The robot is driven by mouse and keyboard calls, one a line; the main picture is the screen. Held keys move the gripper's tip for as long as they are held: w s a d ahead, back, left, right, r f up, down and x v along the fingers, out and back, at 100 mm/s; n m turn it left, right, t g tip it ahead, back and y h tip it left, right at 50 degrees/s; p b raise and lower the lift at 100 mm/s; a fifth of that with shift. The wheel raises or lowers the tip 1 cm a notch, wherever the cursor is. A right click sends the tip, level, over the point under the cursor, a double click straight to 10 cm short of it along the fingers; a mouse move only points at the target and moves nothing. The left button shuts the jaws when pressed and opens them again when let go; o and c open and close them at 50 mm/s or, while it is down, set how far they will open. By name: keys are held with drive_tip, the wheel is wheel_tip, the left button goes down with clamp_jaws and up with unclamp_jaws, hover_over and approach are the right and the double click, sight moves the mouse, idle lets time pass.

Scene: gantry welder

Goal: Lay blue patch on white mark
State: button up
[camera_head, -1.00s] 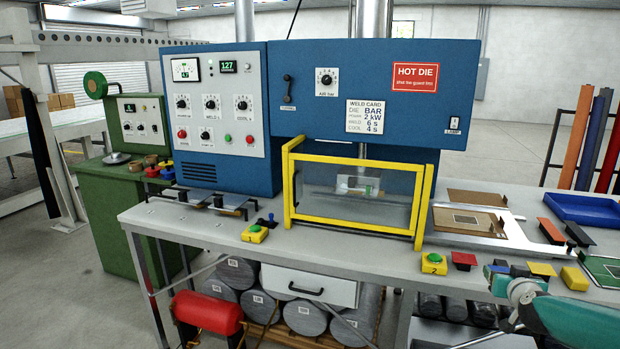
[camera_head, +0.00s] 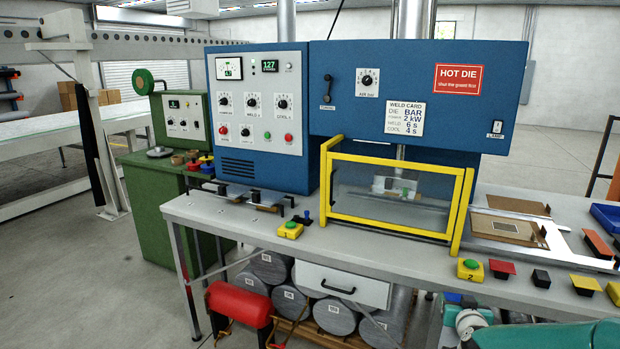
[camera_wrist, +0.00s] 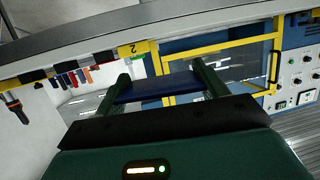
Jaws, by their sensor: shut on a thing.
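My gripper (camera_wrist: 160,85) shows in the wrist view with its two green fingers shut on a flat dark blue patch (camera_wrist: 152,89). The patch spans the space between the fingers, clear of the bench. In the head view my arm is low at the right, in front of the bench edge, and the gripper's tips are mostly hidden there. A brown sheet (camera_head: 482,224) with a small pale rectangular outline (camera_head: 506,226) lies on the bench right of the yellow guard. I cannot tell whether that outline is the white mark.
The yellow-framed guard (camera_head: 392,236) is down in front of the press. Yellow button boxes (camera_head: 470,270) (camera_head: 290,230) and several coloured blocks line the front edge of the bench (camera_head: 250,235). A blue tray (camera_head: 606,216) is at the right edge. Rolls (camera_head: 338,316) lie below.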

drive_tip(key=a+f+n+y, duration=0.1)
drive_tip(key=a+f, duration=0.3)
drive_tip(key=a, duration=0.5)
drive_tip(key=a+f+n+y, duration=0.1)
drive_tip(key=a+f, duration=0.3)
drive_tip(key=a, duration=0.6)
drive_tip(key=a+f+n+y, duration=0.1)
drive_tip(key=a+f+y, duration=0.1)
drive_tip(key=a, duration=0.8)
drive_tip(key=shift+s+f+n+t+y, duration=0.15)
drive_tip(key=shift+f+n+t+y, duration=0.25)
drive_tip(key=shift+f, duration=0.5)
drive_tip(key=shift+d, duration=0.1)
